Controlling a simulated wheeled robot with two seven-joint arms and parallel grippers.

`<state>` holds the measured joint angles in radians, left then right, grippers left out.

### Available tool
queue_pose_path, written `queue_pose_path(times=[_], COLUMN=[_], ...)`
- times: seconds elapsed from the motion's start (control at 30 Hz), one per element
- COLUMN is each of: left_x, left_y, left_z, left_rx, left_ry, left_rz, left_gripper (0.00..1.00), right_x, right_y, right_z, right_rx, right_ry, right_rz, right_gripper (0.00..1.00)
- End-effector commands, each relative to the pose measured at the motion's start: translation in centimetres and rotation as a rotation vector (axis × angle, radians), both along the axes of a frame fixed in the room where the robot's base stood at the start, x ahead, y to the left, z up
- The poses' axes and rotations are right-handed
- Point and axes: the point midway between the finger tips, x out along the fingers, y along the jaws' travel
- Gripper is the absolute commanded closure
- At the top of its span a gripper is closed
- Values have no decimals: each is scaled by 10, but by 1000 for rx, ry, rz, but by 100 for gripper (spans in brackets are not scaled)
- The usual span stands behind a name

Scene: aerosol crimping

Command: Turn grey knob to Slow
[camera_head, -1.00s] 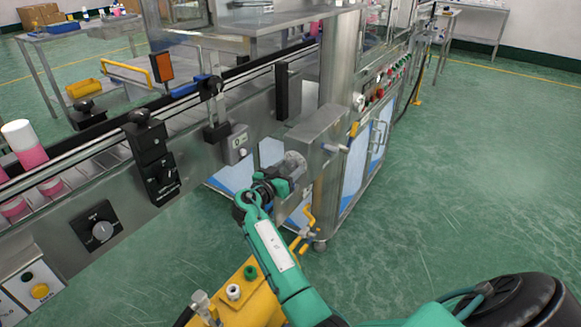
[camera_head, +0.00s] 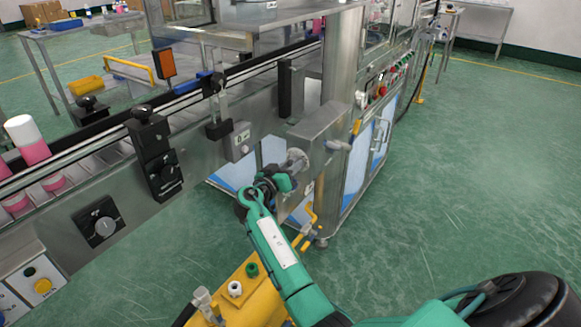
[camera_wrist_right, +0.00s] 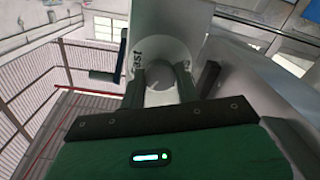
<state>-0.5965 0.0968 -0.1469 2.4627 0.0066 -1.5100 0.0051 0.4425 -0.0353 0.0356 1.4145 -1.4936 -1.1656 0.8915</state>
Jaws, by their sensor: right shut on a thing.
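The grey knob (camera_wrist_right: 160,92) is between the two dark fingers of my right gripper (camera_wrist_right: 162,88) in the right wrist view. It sits on a pale round dial (camera_wrist_right: 158,52) with "Fast" lettered at its left and a partly hidden word at its right. In the head view, my right gripper (camera_head: 287,173) reaches the dial (camera_head: 297,158) on the side of a grey metal box (camera_head: 319,128). The gripper is shut on the knob. The knob's pointing direction cannot be told. My left gripper is not in view.
A conveyor with pink-and-white cans (camera_head: 27,138) runs along the left. A black panel with another dial (camera_head: 105,227) is on its front. Yellow pipework (camera_head: 309,227) hangs just below the box. Green floor is open to the right.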

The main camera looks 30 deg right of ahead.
Motion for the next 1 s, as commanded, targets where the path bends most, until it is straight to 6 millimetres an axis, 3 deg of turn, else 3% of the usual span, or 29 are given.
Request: queue_pose_path(times=[0.33, 1.0], left_x=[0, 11], left_y=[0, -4], left_z=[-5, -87], left_rx=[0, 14], left_ry=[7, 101], left_rz=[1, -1], left_gripper=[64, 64], right_x=[0, 0], right_y=[0, 0], right_z=[2, 4], right_rx=[-126, -368], right_ry=[302, 887], right_rz=[0, 1], right_gripper=[91, 91])
